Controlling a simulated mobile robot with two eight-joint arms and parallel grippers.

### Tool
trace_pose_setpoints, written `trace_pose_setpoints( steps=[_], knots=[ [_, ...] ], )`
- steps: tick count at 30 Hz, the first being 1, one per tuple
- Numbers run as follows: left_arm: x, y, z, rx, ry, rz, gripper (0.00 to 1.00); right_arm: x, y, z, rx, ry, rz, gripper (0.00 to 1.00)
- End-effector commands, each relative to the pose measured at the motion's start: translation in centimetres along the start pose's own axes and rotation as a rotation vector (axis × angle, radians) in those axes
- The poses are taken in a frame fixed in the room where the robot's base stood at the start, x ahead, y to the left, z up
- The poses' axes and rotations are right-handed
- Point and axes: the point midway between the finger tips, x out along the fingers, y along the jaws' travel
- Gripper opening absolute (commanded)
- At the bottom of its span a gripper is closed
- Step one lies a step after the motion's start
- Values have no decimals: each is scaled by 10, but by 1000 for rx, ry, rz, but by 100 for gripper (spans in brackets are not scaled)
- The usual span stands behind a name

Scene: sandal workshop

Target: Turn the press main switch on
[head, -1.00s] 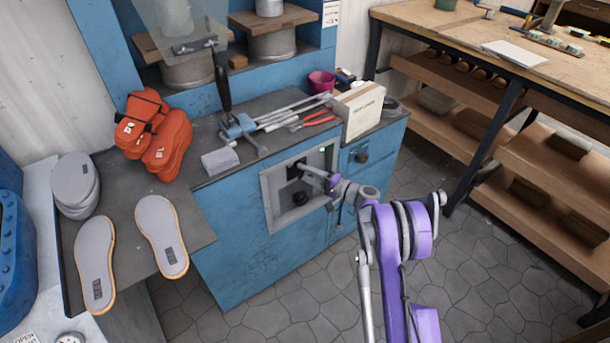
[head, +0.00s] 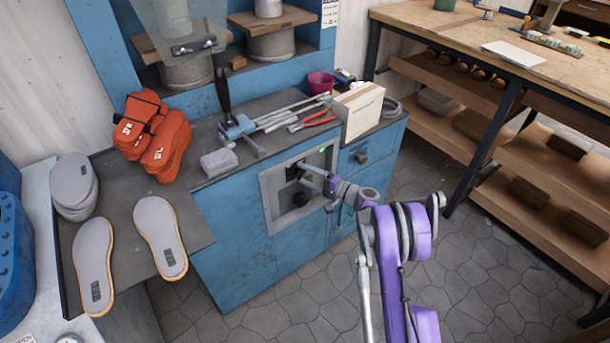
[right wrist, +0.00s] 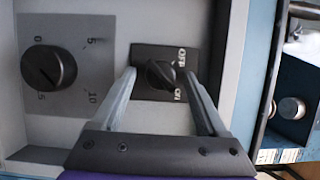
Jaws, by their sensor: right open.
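The press main switch is a black rotary knob (right wrist: 160,74) on a dark plate with white OFF and ON lettering, seen in the right wrist view. I cannot tell clearly which word the knob points to. My right gripper (right wrist: 160,78) is open, with one finger on each side of the knob; contact is not clear. In the head view the right gripper (head: 312,176) reaches to the grey control panel (head: 268,198) on the blue press front and partly hides the switch. My left gripper is not in view.
A round dial (right wrist: 49,67) with numbers sits beside the switch. A green light (head: 322,149) shows at the panel's upper right. Above, the press table holds red pliers (head: 314,121), a cardboard box (head: 361,112) and rods. A wooden workbench (head: 440,25) stands right; the floor between is clear.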

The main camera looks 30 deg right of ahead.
Motion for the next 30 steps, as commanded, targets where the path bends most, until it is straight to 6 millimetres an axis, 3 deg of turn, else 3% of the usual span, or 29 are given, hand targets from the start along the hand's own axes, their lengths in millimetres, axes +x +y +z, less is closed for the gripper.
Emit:
trace_pose_setpoints(
  steps=[5, 19, 24, 30],
  knots=[
    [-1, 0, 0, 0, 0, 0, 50, -10, 0, -1, -1, 2, 0, 76],
    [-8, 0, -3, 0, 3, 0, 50, -95, -1, 0, -1, 2, 0, 76],
    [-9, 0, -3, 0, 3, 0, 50, -107, 0, 0, -1, 0, 0, 76],
    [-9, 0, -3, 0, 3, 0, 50, -108, 0, 0, 0, -1, 0, 76]
  ],
)
